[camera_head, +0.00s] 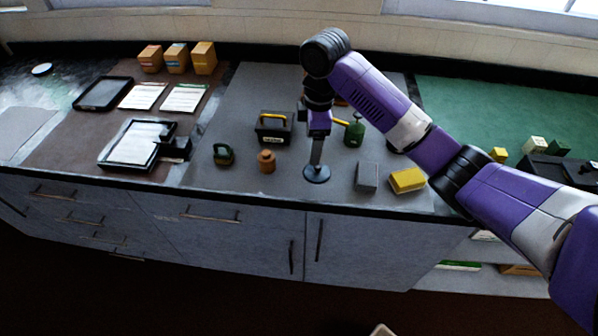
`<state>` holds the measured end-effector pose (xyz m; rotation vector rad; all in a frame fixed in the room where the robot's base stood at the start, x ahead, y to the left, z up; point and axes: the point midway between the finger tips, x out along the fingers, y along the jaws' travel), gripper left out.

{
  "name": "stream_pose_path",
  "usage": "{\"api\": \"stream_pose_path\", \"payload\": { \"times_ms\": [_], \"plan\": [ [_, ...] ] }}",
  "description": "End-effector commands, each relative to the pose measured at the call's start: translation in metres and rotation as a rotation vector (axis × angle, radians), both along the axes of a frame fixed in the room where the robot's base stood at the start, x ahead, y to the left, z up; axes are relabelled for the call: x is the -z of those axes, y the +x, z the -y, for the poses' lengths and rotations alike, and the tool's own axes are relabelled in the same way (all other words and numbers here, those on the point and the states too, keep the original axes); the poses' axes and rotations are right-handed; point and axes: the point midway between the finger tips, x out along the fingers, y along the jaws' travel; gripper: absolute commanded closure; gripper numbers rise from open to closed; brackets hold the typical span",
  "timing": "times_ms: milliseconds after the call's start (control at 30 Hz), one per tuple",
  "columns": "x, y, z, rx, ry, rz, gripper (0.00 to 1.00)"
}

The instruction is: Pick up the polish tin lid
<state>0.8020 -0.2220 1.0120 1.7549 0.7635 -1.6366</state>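A small dark round disc (317,175) lies flat on the grey mat near the counter's front edge. It looks like the polish tin lid, but I cannot read any marking on it. My gripper (316,160) points straight down over the disc from the end of my purple arm. Its grey fingers are seen edge-on, and their tips are at or just above the disc's middle. I cannot tell whether they touch it or whether they are open or shut.
A black box with a yellow handle (272,130) and a green can (354,134) are behind. A grey block (367,177) and yellow block (407,180) are close on the right.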

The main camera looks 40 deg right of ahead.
Motion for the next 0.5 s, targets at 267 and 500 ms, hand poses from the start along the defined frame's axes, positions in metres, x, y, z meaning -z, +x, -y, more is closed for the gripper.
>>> {"api": "stream_pose_path", "payload": {
  "times_ms": [267,500],
  "plan": [
    [0.015,-0.018,0.0,-0.056,-0.002,-0.073,0.26],
    [0.04,-0.017,0.0,-0.055,-0.002,-0.072,0.26]
  ]
}}
